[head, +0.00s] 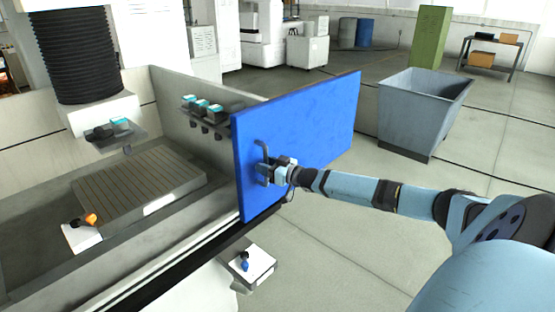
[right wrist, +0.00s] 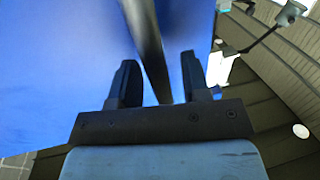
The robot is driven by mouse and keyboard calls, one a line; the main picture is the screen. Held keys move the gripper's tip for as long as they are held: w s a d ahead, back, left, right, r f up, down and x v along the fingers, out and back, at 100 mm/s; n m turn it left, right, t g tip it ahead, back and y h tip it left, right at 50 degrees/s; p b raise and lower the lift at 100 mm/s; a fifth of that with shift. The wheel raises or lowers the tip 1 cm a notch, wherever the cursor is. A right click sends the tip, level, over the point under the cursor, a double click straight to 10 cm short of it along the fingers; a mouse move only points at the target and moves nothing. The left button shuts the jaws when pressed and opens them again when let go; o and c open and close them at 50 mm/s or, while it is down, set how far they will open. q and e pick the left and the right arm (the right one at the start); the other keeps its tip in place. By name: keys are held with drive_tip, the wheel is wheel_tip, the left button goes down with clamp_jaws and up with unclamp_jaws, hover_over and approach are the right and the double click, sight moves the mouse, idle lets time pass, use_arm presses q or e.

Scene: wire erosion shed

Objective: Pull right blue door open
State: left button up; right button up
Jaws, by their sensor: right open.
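The right blue door (head: 305,125) stands swung out from the machine in the head view, its broad face toward my right arm. It also fills much of the right wrist view (right wrist: 60,70). A dark bar handle (head: 263,160) is on the door near its left edge. My right gripper (head: 271,172) is at the handle's lower part. In the right wrist view the handle (right wrist: 147,45) passes between the two fingers of my right gripper (right wrist: 158,80), with a gap on both sides. The fingers are open. My left gripper is not in view.
The machine's interior has a slotted table (head: 135,188) and a row of teal-topped parts (head: 203,106) on its wall. A grey bin (head: 420,110) stands to the right. The floor between is clear.

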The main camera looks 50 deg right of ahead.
drive_tip(key=v, duration=1.3)
drive_tip(key=shift+s+p, duration=0.25)
drive_tip(key=shift+p, duration=0.15)
drive_tip(key=shift+d+r, duration=0.1)
drive_tip(key=shift+d, duration=0.05)
drive_tip(key=s+a+f+g+p, duration=0.25)
drive_tip(key=s+a+f, duration=0.35)
drive_tip(key=a, duration=0.4)
drive_tip(key=s+a+f+g+p, duration=0.1)
drive_tip(key=s+a+f+p, duration=0.45)
drive_tip(key=a, duration=0.55)
drive_tip(key=s+a+g+p, duration=0.1)
drive_tip(key=s+a, duration=0.4)
drive_tip(key=a, duration=0.5)
drive_tip(key=s+a+g+p, duration=0.2)
drive_tip(key=s+a, duration=0.4)
drive_tip(key=a, duration=0.4)
drive_tip(key=shift+a+r+h, duration=0.25)
drive_tip(key=shift+r+h, duration=0.15)
